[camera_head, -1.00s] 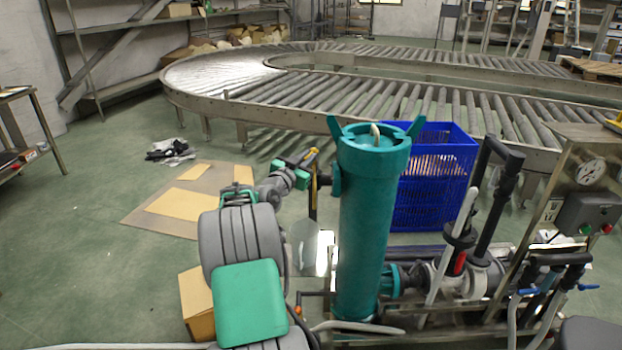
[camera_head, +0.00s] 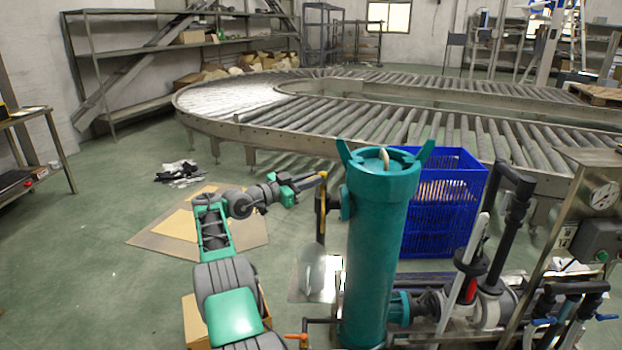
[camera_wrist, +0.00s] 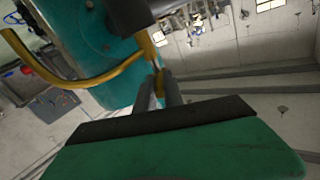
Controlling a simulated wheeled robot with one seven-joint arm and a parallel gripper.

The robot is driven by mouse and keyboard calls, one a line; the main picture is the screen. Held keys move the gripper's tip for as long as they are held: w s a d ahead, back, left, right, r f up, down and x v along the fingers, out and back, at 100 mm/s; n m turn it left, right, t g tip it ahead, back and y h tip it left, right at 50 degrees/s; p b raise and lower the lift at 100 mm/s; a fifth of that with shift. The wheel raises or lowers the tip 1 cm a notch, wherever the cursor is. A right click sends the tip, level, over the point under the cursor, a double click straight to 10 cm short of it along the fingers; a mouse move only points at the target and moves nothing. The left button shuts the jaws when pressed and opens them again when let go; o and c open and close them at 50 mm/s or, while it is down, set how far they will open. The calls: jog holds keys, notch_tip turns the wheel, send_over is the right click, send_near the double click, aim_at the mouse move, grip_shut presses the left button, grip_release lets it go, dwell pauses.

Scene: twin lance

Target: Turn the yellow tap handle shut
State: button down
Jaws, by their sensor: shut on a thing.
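The yellow tap handle (camera_head: 322,176) sits at the top of a dark upright pipe, left of the tall teal cylinder (camera_head: 380,240). In the wrist view a yellow bar (camera_wrist: 158,84) lies between the fingertips, and a curved yellow bar (camera_wrist: 95,80) runs across the teal body beside it. My gripper (camera_head: 313,181) reaches the handle from the left in the head view. In the wrist view my gripper (camera_wrist: 158,92) is shut on the yellow handle. The exact finger contact is small and partly hidden.
A blue crate (camera_head: 440,205) stands behind the cylinder. Pipes and a gauge panel (camera_head: 590,215) are to the right. A roller conveyor (camera_head: 400,118) curves behind. Flat cardboard (camera_head: 165,238) lies on the floor at left, with open floor around it.

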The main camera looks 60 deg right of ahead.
dwell(0.4)
jog(key=c, duration=1.6)
grip_release()
jog(key=shift+s+d, duration=0.15)
jog(key=shift+d, duration=0.05)
jog(key=shift+o, duration=0.7)
jog(key=shift+a, duration=0.1)
jog(key=b+v, duration=0.6)
jog(key=v, duration=0.2)
jog(key=shift+b, duration=0.35)
